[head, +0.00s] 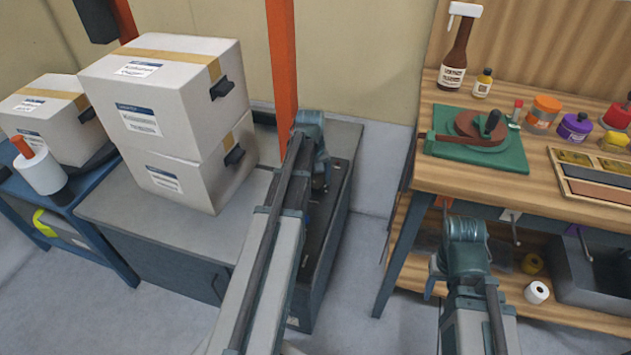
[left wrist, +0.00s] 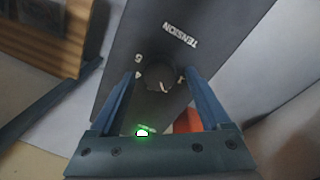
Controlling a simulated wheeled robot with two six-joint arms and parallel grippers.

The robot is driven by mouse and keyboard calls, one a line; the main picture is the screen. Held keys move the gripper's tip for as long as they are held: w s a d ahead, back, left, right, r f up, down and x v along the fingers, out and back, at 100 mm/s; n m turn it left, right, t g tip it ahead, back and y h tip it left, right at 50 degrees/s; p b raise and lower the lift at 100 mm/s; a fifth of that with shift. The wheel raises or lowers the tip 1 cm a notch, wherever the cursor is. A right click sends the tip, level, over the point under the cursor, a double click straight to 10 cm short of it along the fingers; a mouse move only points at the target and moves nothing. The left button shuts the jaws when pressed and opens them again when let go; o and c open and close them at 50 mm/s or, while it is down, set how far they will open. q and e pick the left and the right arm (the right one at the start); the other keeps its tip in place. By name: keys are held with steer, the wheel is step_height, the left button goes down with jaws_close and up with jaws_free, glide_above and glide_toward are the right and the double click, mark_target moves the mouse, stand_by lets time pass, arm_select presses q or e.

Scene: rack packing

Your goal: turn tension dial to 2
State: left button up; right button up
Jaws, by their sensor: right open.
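The tension dial (left wrist: 158,79) is a dark round knob with a short white mark, on a dark panel (left wrist: 215,18) in the left wrist view. The "TENSION" label reads upside down there, and a few white numerals ring the knob, too blurred to read surely. My left gripper (left wrist: 160,74) has its fingers on either side of the dial, with a visible gap. In the head view my left gripper (head: 319,175) is over the dark panel top (head: 325,222) and hides the dial. My right gripper (head: 463,250) is by the workbench's front, its fingers mostly hidden.
A green light (left wrist: 142,132) glows on the panel. The wooden workbench (head: 455,180) at right carries a green fixture (head: 510,157), bottles and jars. Floor shows between cabinet and bench.

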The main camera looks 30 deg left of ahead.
mark_target(313, 185)
arm_select(q)
step_height(313, 185, up, 14)
steer(key=p, duration=1.3)
steer(key=shift+s+a+p, duration=0.3)
steer(key=shift+s+p, duration=0.05)
steer(key=shift+p, duration=0.05)
steer(key=shift+f, duration=0.1)
